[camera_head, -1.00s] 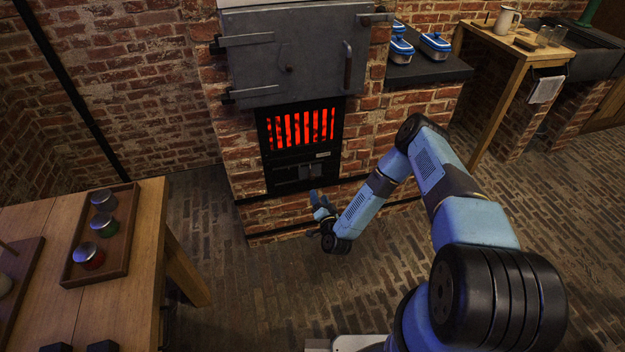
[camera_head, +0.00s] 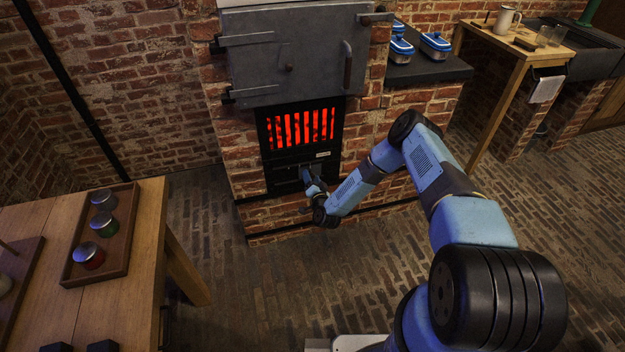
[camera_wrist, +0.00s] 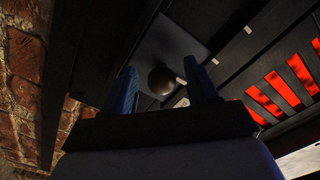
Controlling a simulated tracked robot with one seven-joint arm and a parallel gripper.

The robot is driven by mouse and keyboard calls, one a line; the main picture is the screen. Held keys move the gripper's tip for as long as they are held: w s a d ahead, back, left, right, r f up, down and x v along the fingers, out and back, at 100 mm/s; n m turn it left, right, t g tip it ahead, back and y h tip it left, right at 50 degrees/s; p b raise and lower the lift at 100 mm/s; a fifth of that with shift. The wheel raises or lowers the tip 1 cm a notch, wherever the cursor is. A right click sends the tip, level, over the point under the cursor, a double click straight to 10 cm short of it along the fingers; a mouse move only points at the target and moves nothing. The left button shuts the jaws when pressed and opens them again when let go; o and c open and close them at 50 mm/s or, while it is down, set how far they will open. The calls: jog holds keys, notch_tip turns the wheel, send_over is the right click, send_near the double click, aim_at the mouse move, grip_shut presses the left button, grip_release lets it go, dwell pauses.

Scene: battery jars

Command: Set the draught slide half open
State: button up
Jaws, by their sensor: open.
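The draught slide (camera_wrist: 175,50) is a grey plate with a round dark knob (camera_wrist: 161,80), set in the black frame below the glowing grate. In the head view the slide (camera_head: 288,174) is partly hidden by my gripper (camera_head: 309,178). In the wrist view my gripper (camera_wrist: 163,88) is open, with one blue finger on each side of the knob. I cannot tell whether either finger touches the knob. How far the slide stands open is not clear.
The glowing red grate (camera_head: 301,128) is just above the slide, under the grey furnace door (camera_head: 290,60). Brickwork (camera_head: 375,190) borders the frame. A wooden table (camera_head: 120,290) with a tray of jars stands at left. The brick floor between is clear.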

grip_shut()
dwell(0.4)
